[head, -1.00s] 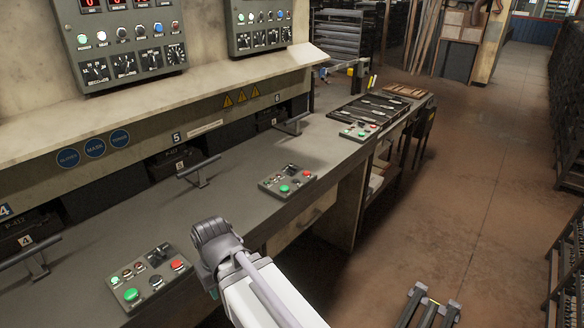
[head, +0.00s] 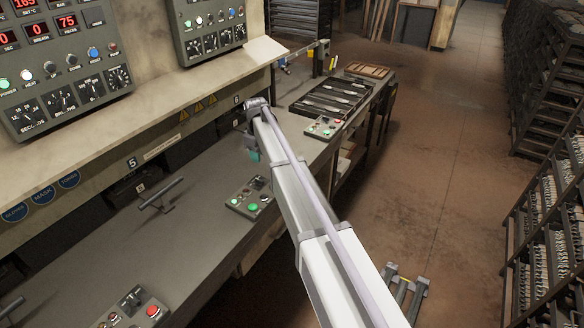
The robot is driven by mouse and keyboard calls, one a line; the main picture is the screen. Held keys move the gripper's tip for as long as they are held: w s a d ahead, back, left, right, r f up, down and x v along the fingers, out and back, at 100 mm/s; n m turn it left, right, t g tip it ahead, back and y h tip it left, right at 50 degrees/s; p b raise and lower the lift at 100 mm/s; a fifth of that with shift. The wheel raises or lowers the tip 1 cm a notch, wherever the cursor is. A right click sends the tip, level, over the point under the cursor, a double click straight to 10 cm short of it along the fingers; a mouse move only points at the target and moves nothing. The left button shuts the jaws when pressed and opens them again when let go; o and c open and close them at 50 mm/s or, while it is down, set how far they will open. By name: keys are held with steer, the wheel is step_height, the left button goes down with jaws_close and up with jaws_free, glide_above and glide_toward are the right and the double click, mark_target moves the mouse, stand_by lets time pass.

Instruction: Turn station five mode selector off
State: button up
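The number 5 label (head: 132,162) marks a bay on the press front at left, with a bar handle (head: 160,195) before it. A grey control box (head: 237,207) lies on the bench right of that handle. My gripper (head: 252,150) is at the arm's far end, above the bench and beyond this box. Its fingers are too small and hidden to read.
Another control box (head: 134,310) is at the lower left, and one (head: 323,128) is farther back. Panels with dials and knobs (head: 65,70) and (head: 210,28) hang above the ledge. A parts tray (head: 325,100) is at the back. Open floor (head: 440,160) and racks (head: 550,210) are at right.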

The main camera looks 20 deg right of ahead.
mark_target(259, 180)
steer(key=f+b, duration=0.7)
steer(key=a+f+b, duration=0.1)
steer(key=f+b, duration=0.3)
steer(key=shift+s+a, duration=0.1)
steer(key=shift+s, duration=0.2)
steer(key=shift+r, duration=0.2)
jaws_close()
